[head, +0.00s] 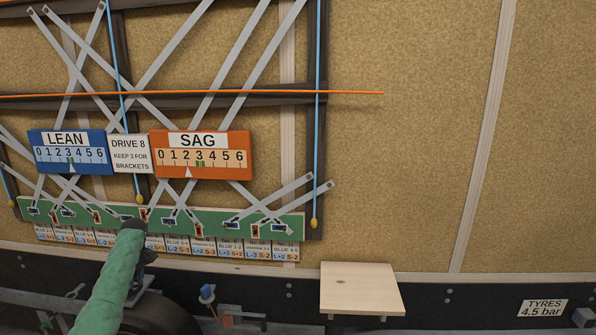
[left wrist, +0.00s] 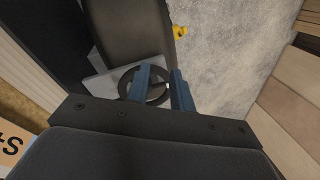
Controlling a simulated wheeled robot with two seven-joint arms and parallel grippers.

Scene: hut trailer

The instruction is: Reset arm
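My left arm, in a green sleeve, reaches up from the bottom left of the head view. Its dark gripper end (head: 135,232) is in front of the green strip (head: 270,223) at the foot of the wall, and its fingers are hidden there. In the left wrist view the two blue fingers (left wrist: 167,92) of my left gripper stand apart with a gap between them. A black ring (left wrist: 128,82) shows at the left finger; I cannot tell whether they touch. I see nothing clearly gripped. My right gripper is in neither view.
A LEAN panel (head: 69,165) and a SAG panel (head: 225,172) are on the wall among crossed grey bars. A wooden shelf (head: 360,285) juts out at the lower right. A tyre (head: 160,314) is below my arm.

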